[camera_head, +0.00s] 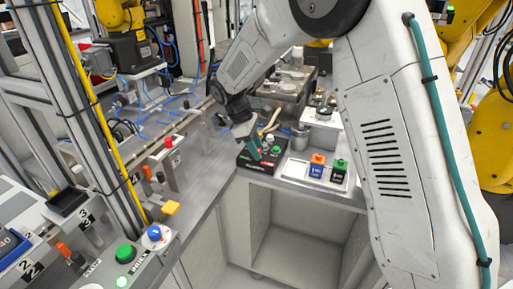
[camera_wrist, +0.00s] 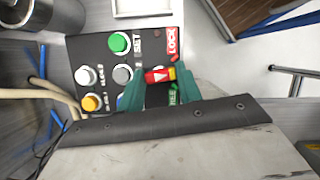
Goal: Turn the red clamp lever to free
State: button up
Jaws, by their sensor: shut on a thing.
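The red clamp lever (camera_wrist: 160,75) sits on a black control panel (camera_wrist: 86,58) in the wrist view. In the head view my gripper (camera_head: 256,148) is at the black panel (camera_head: 258,166), and the lever there is hard to make out.
A green button (camera_wrist: 119,42), a white button (camera_wrist: 81,77) and a yellow button (camera_wrist: 91,102) share the panel. Right of it in the head view stand a blue block with an orange top (camera_head: 317,165) and a black one with a green top (camera_head: 338,170). A grey cup (camera_head: 299,138) stands behind.

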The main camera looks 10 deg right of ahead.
jog(key=m, duration=0.2)
jog(key=m+g+y, duration=0.1)
jog(key=m, duration=0.2)
jog(key=shift+w+m+g+y, duration=0.2)
jog(key=shift+m+g+y, duration=0.1)
jog(key=m+y, duration=0.1)
jog(key=m, duration=0.4)
jog(key=shift+w+d+g+y, duration=0.1)
jog(key=shift+g+y, duration=0.3)
jog(key=shift+m, duration=0.3)
jog(key=o, duration=1)
jog(key=v, duration=0.8)
jog(key=shift+f, duration=0.1)
